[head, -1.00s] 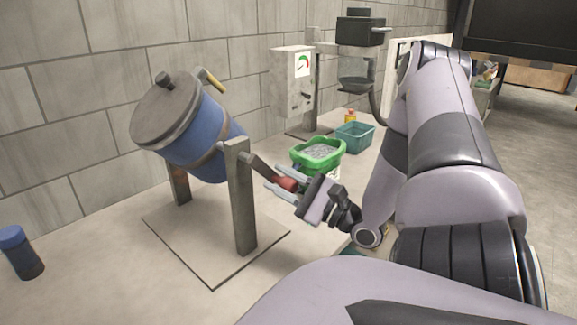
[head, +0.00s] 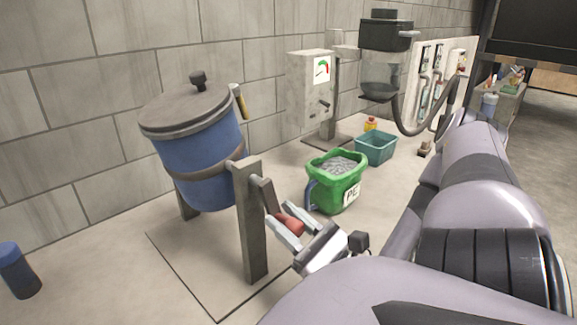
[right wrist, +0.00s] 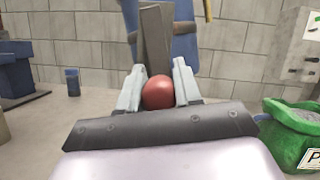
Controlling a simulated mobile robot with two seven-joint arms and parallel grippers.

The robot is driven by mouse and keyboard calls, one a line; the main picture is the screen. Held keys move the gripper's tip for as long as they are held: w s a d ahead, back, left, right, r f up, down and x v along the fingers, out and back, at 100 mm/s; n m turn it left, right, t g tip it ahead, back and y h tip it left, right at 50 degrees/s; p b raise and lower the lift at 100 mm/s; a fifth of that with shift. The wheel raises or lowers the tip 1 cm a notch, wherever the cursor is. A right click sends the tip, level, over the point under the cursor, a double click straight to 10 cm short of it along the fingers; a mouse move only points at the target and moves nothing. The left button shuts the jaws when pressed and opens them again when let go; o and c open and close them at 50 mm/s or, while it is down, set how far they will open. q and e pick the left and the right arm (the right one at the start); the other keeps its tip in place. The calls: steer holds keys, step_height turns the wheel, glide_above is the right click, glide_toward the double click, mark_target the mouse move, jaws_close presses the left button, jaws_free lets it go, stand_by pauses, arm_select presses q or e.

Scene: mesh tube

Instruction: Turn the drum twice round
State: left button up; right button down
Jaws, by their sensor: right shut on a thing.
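The blue drum (head: 200,163) with a grey lid (head: 187,108) hangs on a stand between two posts, nearly upright and slightly tilted, lid up. A crank arm comes off the near post (head: 250,220) and slopes down to a red handle (head: 290,222). My right gripper (head: 289,229) is shut on the red handle, low and right of the post. In the right wrist view the red handle (right wrist: 158,93) sits between the two fingers, with the crank arm rising behind it. My left gripper is not in view.
A teal bin (head: 375,148), a grey gauge box (head: 311,88) and a hopper (head: 381,75) are farther back. A dark blue bottle (head: 18,270) stands at far left.

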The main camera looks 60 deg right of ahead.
steer(key=shift+w+a+r+m+h, duration=0.1)
steer(key=shift+a+r+m+h, duration=0.2)
steer(key=shift+m, duration=0.25)
steer(key=shift+w+a+r+m+h, duration=0.1)
steer(key=shift+a+m+h, duration=0.05)
steer(key=shift+m+h, duration=0.35)
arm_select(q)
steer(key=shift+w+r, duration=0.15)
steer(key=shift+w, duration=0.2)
arm_select(e)
steer(key=shift+w+a+m+h, duration=0.1)
steer(key=shift+a+m+h, duration=0.15)
steer(key=shift+m, duration=0.4)
steer(key=shift+a+m+h, duration=0.15)
steer(key=shift+a+m, duration=0.05)
steer(key=shift+m, duration=0.4)
steer(key=c, duration=0.8)
jaws_free()
steer(key=shift+a, duration=0.1)
steer(key=shift+f, duration=0.1)
steer(key=shift+f, duration=0.1)
